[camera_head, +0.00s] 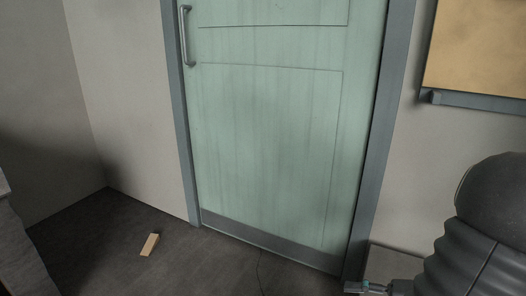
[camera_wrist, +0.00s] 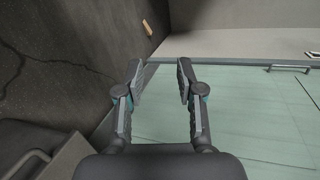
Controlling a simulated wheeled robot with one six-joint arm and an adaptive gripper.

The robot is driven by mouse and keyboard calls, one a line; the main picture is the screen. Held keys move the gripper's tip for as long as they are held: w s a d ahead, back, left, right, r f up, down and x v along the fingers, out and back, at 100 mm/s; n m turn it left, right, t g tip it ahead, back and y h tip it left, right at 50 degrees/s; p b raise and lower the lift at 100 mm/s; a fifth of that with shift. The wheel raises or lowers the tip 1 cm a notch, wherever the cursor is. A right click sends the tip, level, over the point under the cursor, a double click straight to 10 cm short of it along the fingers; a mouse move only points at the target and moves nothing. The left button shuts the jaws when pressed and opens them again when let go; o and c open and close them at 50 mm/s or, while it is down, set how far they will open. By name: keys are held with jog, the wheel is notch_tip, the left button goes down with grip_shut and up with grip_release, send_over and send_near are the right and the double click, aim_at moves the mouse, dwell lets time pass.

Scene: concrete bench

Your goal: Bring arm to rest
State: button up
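My gripper (camera_wrist: 160,82) is in the middle of the wrist view. Its two fingers stand apart with nothing between them. In the head view only a small part of my gripper (camera_head: 366,287) shows at the bottom right edge, beside my dark arm. Behind the fingers in the wrist view is a pale green door (camera_wrist: 240,110), seen turned on its side. The same door (camera_head: 270,130) stands shut in the middle of the head view, apart from my arm as far as I can tell.
A small wooden wedge (camera_head: 150,244) lies on the dark floor (camera_head: 100,250) left of the door; it also shows in the wrist view (camera_wrist: 148,27). The door has a metal handle (camera_head: 186,36). A tan board (camera_head: 478,48) hangs on the right wall. The floor around the wedge is clear.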

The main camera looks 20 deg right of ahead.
jog(key=w+a+r+n+g+h+p, duration=0.1)
jog(key=a+r+n+g+h, duration=0.15)
jog(key=a+g, duration=0.35)
jog(key=a+r+n+g+h+p, duration=0.2)
jog(key=a+r+n+g, duration=0.15)
jog(key=a, duration=0.45)
jog(key=a+r+n+t+h+p, duration=0.3)
jog(key=a+r+h, duration=0.3)
jog(key=r, duration=0.6)
jog(key=shift+a+n+t, duration=0.75)
jog(key=shift+n+t, duration=0.05)
jog(key=shift+t, duration=0.05)
jog(key=shift+s, duration=0.1)
